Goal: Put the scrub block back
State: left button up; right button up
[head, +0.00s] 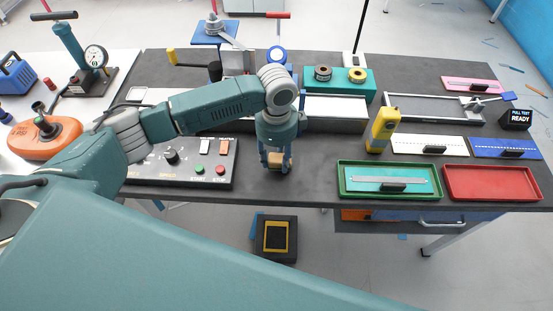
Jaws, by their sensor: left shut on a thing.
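My left gripper (276,158) reaches in over the dark workbench (310,186) near its front edge. It points down and is shut on a small tan block, which looks like the scrub block (280,161). Only part of the block shows between the fingers. I cannot tell whether the block touches the bench top. My right gripper is not in view.
A control panel (190,176) with knobs and buttons lies left of the gripper. A green tray (345,180), a red tray (490,183) and a yellow handheld tool (383,130) are to the right. The bench between gripper and green tray is clear.

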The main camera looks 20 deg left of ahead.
aim_at(277, 159)
pick_arm(q)
jog(key=shift+f, duration=0.8)
jog(key=shift+f, duration=0.1)
jog(key=o, duration=1.1)
notch_tip(277, 159, up, 11)
jog(key=shift+f+b, duration=0.1)
jog(key=shift+b, duration=0.95)
jog(key=shift+r, duration=0.75)
